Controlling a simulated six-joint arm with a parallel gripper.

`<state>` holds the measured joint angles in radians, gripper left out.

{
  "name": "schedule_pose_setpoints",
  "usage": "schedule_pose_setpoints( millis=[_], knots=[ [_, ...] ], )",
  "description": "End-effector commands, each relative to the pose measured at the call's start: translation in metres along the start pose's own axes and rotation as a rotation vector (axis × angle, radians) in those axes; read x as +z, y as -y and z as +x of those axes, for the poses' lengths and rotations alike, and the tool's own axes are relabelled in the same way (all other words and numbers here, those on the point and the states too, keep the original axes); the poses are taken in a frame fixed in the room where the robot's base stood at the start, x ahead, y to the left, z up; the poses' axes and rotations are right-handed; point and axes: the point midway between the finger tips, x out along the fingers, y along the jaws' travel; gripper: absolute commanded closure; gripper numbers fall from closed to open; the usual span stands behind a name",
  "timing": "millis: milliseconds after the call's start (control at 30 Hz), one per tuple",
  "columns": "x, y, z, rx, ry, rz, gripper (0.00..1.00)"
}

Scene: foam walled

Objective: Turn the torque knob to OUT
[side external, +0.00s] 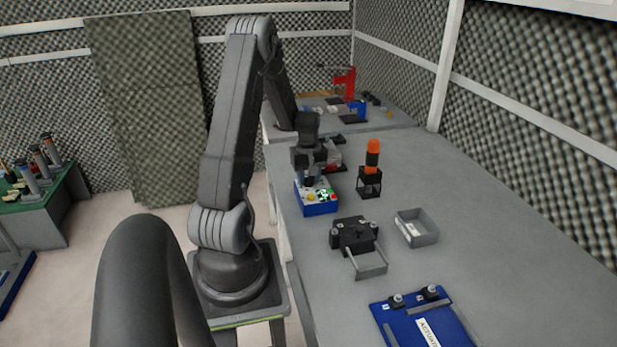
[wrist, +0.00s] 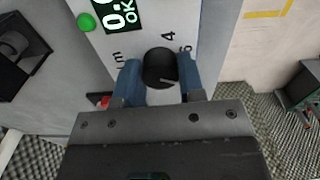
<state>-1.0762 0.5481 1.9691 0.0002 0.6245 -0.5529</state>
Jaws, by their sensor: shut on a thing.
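The torque knob (wrist: 160,66) is a round black knob on a pale panel (wrist: 185,18) in the wrist view. A short light mark shows near its lower edge, and a "4" and other partly hidden characters are printed around it. My gripper (wrist: 158,80) has its two blue fingers on either side of the knob and is shut on it. In the side view my gripper (side external: 311,182) points down at a blue box (side external: 318,209) with coloured buttons on top. The knob itself is hidden there. The OUT label cannot be made out.
On the panel are a green button (wrist: 87,21) and a display (wrist: 122,12) reading "OK". To the right on the table stand an orange-and-black tool in a black stand (side external: 371,180), a grey tray (side external: 416,228) and a black fixture (side external: 354,236). A blue board (side external: 400,325) lies in front.

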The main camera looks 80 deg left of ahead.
Motion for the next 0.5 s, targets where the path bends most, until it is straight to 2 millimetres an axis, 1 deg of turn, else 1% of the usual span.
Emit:
schedule_pose_setpoints(
  millis=[167, 500],
  knots=[
    [-0.0002, -0.0001, -0.0005, 0.001, 0.000, 0.105, 0.88],
    [-0.0003, -0.0001, -0.0006, 0.001, 0.000, 0.393, 0.88]
  ],
)
